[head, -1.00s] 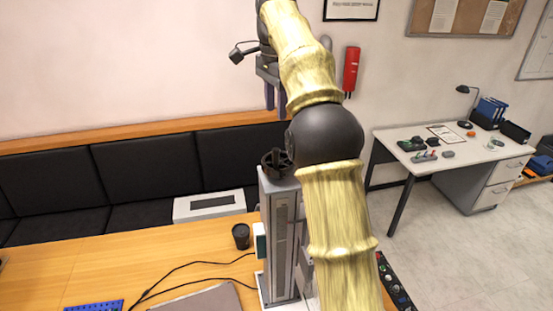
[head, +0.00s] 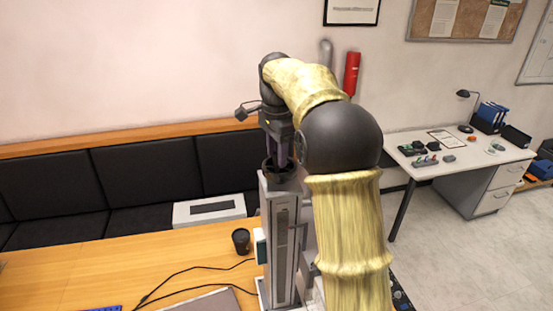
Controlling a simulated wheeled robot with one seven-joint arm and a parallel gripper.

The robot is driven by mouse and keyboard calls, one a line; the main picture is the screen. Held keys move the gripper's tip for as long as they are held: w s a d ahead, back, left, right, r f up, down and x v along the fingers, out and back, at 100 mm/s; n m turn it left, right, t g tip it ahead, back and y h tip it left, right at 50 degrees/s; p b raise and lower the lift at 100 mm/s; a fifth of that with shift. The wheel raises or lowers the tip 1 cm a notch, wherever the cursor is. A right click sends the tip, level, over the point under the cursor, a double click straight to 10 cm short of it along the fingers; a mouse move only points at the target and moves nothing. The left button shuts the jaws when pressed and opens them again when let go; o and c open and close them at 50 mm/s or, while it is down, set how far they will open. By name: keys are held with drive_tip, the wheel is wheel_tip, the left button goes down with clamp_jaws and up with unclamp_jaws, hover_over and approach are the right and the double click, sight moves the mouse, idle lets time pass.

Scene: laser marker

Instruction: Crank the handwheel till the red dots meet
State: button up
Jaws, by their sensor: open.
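The black handwheel (head: 271,174) sits on top of the tall grey column (head: 283,240) of the laser marker. My gripper (head: 281,165) points straight down at the handwheel, its two fingers reaching down to or into the wheel's rim. The fingers look apart and hold nothing that I can make out. I cannot tell whether they touch the wheel or its crank. My arm hides part of the marker on the right. No red dots show in this view.
The column stands on a wooden table (head: 150,265) with a black cup (head: 241,241), cables and a grey flat panel (head: 208,302). A white box (head: 209,209) stands behind, before a black padded bench (head: 110,188). A desk (head: 450,160) stands at the right.

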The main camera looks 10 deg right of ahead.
drive_tip(key=shift+s+d+f, duration=0.1)
drive_tip(key=shift+s+f, duration=0.05)
drive_tip(key=shift+f, duration=0.8)
drive_tip(key=shift+a+f, duration=0.25)
drive_tip(key=shift+f, duration=0.2)
drive_tip(key=shift+s+r, duration=0.1)
drive_tip(key=shift+s, duration=0.05)
drive_tip(key=shift+c, duration=0.9)
drive_tip(key=shift+d, duration=0.15)
clamp_jaws()
drive_tip(key=shift+n+p, duration=0.3)
drive_tip(key=shift+n, duration=0.1)
